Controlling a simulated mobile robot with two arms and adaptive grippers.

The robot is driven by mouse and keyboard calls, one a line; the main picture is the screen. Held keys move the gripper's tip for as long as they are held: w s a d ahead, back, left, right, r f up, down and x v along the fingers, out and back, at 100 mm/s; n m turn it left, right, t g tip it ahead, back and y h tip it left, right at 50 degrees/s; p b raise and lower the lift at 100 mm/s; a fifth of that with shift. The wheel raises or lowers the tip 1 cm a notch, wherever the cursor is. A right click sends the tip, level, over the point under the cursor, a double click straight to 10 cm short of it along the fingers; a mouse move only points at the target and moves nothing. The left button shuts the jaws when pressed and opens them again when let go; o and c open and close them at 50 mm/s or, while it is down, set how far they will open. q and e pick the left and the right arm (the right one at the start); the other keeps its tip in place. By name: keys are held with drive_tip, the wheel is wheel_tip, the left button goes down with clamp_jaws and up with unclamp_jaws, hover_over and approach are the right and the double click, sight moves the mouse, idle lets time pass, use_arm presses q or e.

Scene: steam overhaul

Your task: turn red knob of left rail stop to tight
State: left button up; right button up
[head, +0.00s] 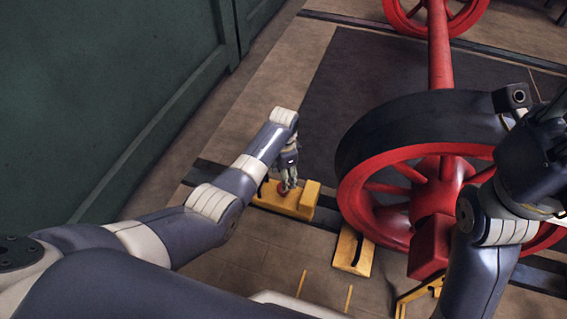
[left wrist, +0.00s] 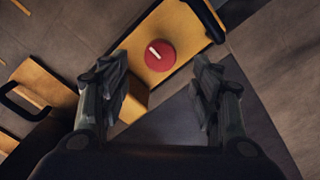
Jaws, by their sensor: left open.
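The left rail stop (head: 307,202) is a yellow block on the dark rail, left of the red wheel. Its round red knob (head: 282,188) is partly hidden by my left gripper (head: 289,183) in the head view. In the left wrist view the red knob (left wrist: 160,55) shows whole, with a white pointer mark, on the yellow stop (left wrist: 188,27). My left gripper (left wrist: 160,88) is open there, its fingers spread to either side and below the knob in the picture, with nothing between them. My right gripper (head: 538,165) is at the right edge; its fingers are not clear.
A large red wheel (head: 365,200) with a dark rim stands right of the stop. A yellow wedge (head: 352,250) with a black handle lies in front of the wheel; it also shows in the left wrist view (left wrist: 42,86). A green wall (head: 110,90) runs along the left.

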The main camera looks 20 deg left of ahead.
use_arm(q)
drive_tip(key=shift+r, duration=2.9)
